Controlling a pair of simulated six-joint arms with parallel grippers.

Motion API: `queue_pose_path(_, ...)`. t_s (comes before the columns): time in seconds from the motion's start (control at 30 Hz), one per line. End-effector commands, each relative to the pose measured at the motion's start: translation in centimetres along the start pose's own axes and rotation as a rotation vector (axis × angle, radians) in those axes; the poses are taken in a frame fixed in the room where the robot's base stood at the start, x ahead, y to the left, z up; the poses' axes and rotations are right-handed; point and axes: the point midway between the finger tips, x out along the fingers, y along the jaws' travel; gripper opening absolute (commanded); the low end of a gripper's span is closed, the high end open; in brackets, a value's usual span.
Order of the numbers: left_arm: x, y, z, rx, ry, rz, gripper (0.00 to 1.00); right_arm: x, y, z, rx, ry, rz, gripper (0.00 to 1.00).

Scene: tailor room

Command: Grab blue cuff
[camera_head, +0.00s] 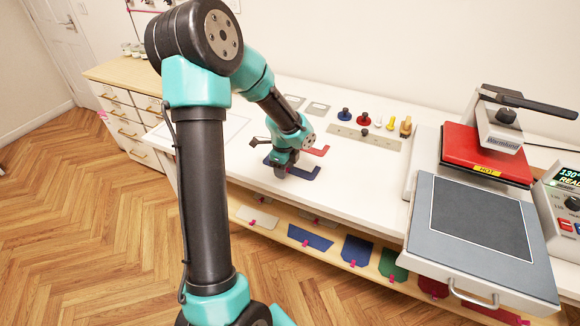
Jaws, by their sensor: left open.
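A flat dark blue piece (305,173), seemingly the blue cuff, lies on the white table top, partly hidden by my left gripper. My left gripper (279,171) points down over the left part of this piece and is open. I cannot tell whether its fingers touch the cloth. More blue pieces, one (311,238) and another (356,250), lie on the lower shelf under the table's front edge. My right gripper is not in view.
A red piece (319,150) lies just behind the blue one. A strip (350,138) and several coloured knobs stand further back. A heat press (483,220) with a red upper plate takes up the right side. The table (375,185) is clear between.

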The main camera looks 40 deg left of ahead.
Motion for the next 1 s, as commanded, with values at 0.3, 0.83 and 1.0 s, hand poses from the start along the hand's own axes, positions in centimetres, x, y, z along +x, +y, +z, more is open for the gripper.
queue_pose_path(0.3,-0.04,-0.02,-0.01,0.000,0.000,-0.001,0.42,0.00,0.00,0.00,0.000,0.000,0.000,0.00)
queue_pose_path(0.83,-0.05,-0.02,-0.01,0.000,0.000,-0.001,0.00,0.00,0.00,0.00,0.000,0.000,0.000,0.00)
queue_pose_path(1.0,-0.08,-0.03,-0.01,0.000,0.000,-0.001,0.00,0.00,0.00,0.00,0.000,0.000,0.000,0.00)
